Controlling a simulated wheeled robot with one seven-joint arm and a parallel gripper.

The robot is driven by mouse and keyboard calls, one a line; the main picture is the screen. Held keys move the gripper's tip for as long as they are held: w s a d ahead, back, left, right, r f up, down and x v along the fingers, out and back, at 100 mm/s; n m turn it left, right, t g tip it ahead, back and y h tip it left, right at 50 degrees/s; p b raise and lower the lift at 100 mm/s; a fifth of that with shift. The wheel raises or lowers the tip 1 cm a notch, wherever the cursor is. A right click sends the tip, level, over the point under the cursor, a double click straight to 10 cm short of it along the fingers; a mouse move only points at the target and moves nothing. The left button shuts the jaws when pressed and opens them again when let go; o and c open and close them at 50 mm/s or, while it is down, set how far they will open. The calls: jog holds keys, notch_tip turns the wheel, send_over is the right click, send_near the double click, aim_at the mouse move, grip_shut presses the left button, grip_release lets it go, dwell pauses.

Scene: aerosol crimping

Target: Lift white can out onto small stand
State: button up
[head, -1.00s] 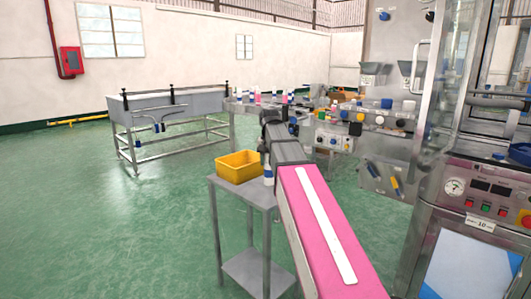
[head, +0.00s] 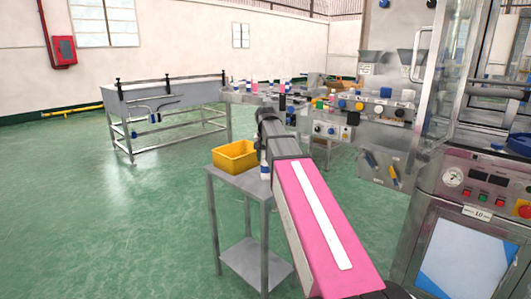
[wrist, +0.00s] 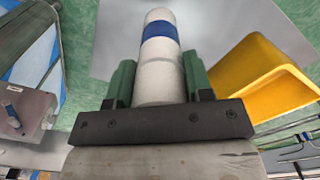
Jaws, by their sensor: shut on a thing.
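In the wrist view a white can (wrist: 161,75) with a blue band stands out between the green finger pads of my gripper (wrist: 158,80), which is shut on it. In the head view the white can (head: 265,171) shows small beside the end of my pink arm, at the right part of the small grey stand (head: 232,181). The stand's top (wrist: 118,40) lies beyond the can in the wrist view. I cannot tell whether the can touches it. My gripper is mostly hidden by the arm in the head view.
A yellow bin (head: 236,156) sits on the stand, left of the can; it is close on the right in the wrist view (wrist: 255,80). A steel bench with several bottles (head: 268,97) stands behind. A machine with a control panel (head: 490,190) is at right.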

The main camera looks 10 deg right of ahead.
jog(key=shift+f, duration=0.65)
jog(key=shift+f, duration=0.45)
dwell(0.3)
jog(key=o, duration=1.3)
notch_tip(320, 180, up, 11)
jog(key=shift+f, duration=0.1)
